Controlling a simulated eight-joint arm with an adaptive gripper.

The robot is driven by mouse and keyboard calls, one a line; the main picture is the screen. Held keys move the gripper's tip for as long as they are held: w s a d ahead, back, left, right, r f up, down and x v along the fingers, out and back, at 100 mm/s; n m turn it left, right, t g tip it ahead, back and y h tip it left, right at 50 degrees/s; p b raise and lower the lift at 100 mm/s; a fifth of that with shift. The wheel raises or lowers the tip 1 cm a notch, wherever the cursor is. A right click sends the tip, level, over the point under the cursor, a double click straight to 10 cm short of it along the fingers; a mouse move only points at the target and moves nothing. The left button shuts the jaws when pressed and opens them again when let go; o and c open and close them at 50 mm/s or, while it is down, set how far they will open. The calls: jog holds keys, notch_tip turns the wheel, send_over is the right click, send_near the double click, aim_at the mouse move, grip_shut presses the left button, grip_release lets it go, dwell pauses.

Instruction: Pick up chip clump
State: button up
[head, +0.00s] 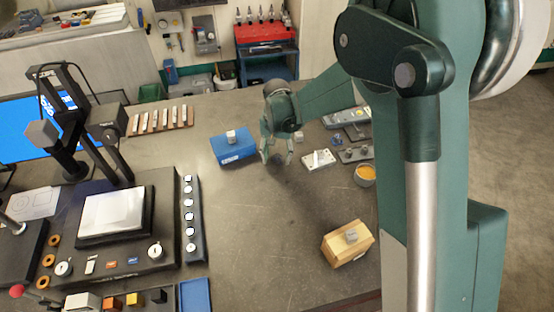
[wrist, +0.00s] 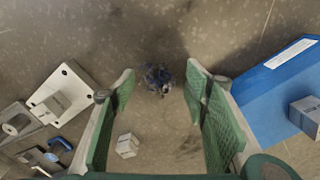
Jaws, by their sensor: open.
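The chip clump (wrist: 158,78) is a small dark, bluish tangle on the grey bench, in the wrist view between and beyond my two open fingers. In the head view the chip clump (head: 276,159) is a small dark spot just below my gripper (head: 277,155). My gripper also shows in the wrist view (wrist: 158,85), with green pads spread wide and nothing between them held. The fingers point down toward the bench, and the exact gap to the clump cannot be told.
A blue box (head: 233,147) with a grey block on top is close by. A metal plate (head: 319,159) and an orange-filled round dish (head: 365,174) lie right. A wooden block (head: 345,247) stands in front; bench between is clear.

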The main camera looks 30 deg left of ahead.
aim_at(277, 155)
dwell(0.3)
jog(key=c, duration=0.9)
jog(key=shift+r, duration=0.15)
jog(key=shift+r, duration=4.9)
